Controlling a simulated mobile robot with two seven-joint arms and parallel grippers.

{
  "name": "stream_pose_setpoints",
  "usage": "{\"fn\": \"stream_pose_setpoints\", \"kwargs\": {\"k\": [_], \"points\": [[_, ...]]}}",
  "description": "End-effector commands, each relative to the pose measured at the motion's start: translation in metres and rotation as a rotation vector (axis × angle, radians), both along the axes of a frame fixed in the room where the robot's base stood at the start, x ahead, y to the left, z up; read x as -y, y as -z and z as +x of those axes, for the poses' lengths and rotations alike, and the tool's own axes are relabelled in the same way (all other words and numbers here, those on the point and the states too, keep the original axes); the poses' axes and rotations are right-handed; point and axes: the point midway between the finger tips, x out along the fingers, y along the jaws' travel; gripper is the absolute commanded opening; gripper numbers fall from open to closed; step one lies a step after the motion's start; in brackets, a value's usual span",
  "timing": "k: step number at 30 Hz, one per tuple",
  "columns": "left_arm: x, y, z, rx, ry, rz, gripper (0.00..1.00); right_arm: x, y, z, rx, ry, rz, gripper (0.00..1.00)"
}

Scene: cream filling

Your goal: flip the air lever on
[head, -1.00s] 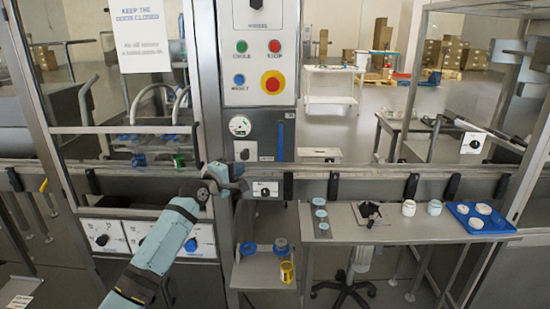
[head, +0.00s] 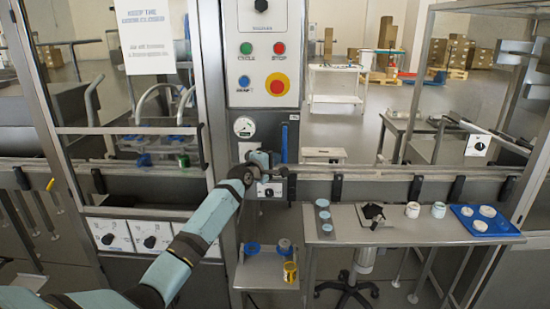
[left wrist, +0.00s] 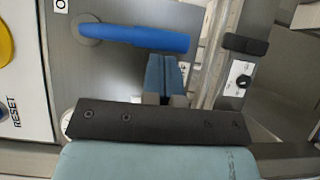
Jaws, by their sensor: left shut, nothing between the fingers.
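The air lever (head: 285,142) is a blue handle on the grey panel beneath the button box; it hangs downward in the head view. In the left wrist view the blue lever (left wrist: 150,38) runs from a round pivot at the left to its free end at the right. My left gripper (head: 270,160) is beside the lower part of the lever, on its left. In the left wrist view its blue fingers (left wrist: 162,62) are shut with nothing between them, tips close to the lever's side near the free end. I cannot tell whether they touch it. My right gripper is not in view.
A round gauge (head: 244,127) sits left of the lever. Above are the buttons and a red stop knob (head: 277,85). A black rotary switch (head: 268,192) lies just below the gripper. A metal rail (head: 400,174) crosses the front; a side table (head: 385,233) stands right.

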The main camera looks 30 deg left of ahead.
Motion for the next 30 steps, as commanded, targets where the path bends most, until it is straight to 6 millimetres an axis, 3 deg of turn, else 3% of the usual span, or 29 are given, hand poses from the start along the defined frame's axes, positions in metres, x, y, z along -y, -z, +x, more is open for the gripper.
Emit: {"fn": "stream_pose_setpoints", "kwargs": {"k": [14, 30], "points": [[0.004, 0.001, 0.003, 0.001, 0.000, -0.002, 0.00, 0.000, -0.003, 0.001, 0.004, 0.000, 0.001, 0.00], [0.011, 0.004, 0.007, 0.049, 0.001, -0.080, 0.00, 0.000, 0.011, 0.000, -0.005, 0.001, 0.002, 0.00]]}}
